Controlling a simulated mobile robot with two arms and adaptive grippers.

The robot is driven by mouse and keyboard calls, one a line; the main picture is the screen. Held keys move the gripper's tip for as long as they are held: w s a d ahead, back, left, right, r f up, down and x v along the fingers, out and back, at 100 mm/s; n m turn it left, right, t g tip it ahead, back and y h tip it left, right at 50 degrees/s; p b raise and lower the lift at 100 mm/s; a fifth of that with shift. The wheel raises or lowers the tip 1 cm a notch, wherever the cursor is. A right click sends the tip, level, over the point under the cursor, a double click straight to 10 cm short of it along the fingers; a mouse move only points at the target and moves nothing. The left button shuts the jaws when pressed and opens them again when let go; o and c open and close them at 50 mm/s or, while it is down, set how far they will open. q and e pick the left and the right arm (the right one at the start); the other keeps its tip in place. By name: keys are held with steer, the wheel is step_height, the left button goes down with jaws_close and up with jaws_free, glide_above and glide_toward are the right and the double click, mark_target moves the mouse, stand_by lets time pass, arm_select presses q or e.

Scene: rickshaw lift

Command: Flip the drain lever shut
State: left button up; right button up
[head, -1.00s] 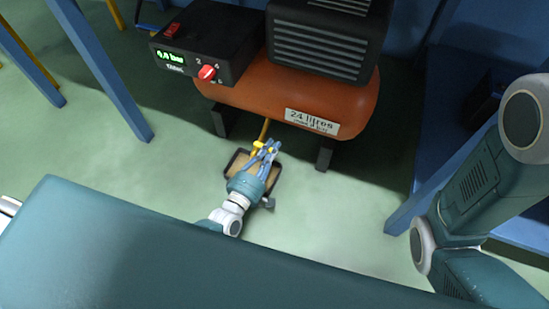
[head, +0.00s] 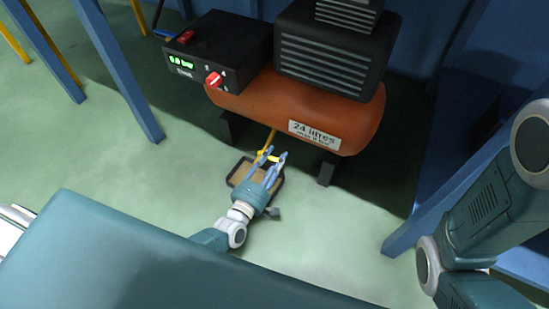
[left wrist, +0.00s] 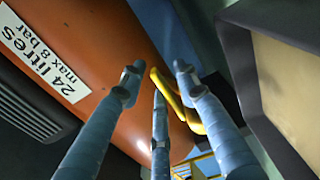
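The drain lever (head: 263,156) is a small yellow handle beneath the orange compressor tank (head: 250,100), by a yellow pipe (head: 271,139). My left gripper (head: 276,157) is at the lever, its blue-grey fingers apart. In the left wrist view the yellow lever (left wrist: 166,88) lies between the open fingertips of the left gripper (left wrist: 156,72), near the middle finger. I cannot tell whether a finger touches it. A second yellow part (left wrist: 191,119) shows behind it. My right gripper is out of view; only links of my right arm show.
A dark-rimmed tray (head: 234,172) lies on the green floor below the lever. A control box (head: 215,50) reads 0.0 bar. Black feet (head: 326,172) hold up the tank. A blue post (head: 125,75) stands left and another (head: 430,200) right.

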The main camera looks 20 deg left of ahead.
arm_select(q)
steer(key=s+a, duration=0.1)
steer(key=s, duration=0.6)
steer(key=shift+s, duration=0.25)
stand_by(0.5)
